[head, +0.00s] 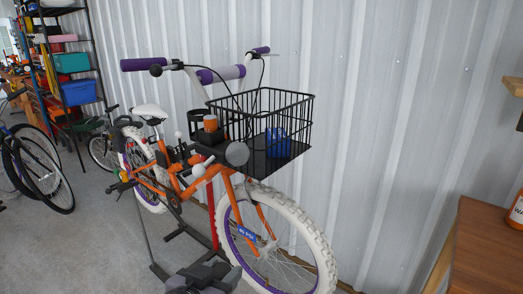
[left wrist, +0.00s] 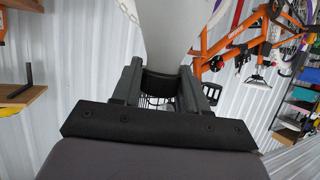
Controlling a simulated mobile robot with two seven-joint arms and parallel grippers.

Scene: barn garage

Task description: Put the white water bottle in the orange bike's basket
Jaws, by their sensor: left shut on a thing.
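The orange bike (head: 177,181) stands along the metal wall with its front wheel toward the right. Its black wire basket (head: 298,118) hangs at the handlebar and holds a blue item (head: 278,143). My left gripper (head: 203,280) shows only partly at the bottom edge of the head view, in front of the bike and below the basket. In the left wrist view, my gripper (left wrist: 160,85) is shut on the white water bottle (left wrist: 172,35), seen close up and cut off by the top edge. The bottle is outside the basket. My right gripper does not show.
A wooden worktop (head: 485,240) with an orange item (head: 516,212) stands at the right edge. Other bikes (head: 40,170) and a shelf with coloured boxes (head: 78,92) stand at the left. The bike's handlebar rises beside the basket. The floor at the lower left is clear.

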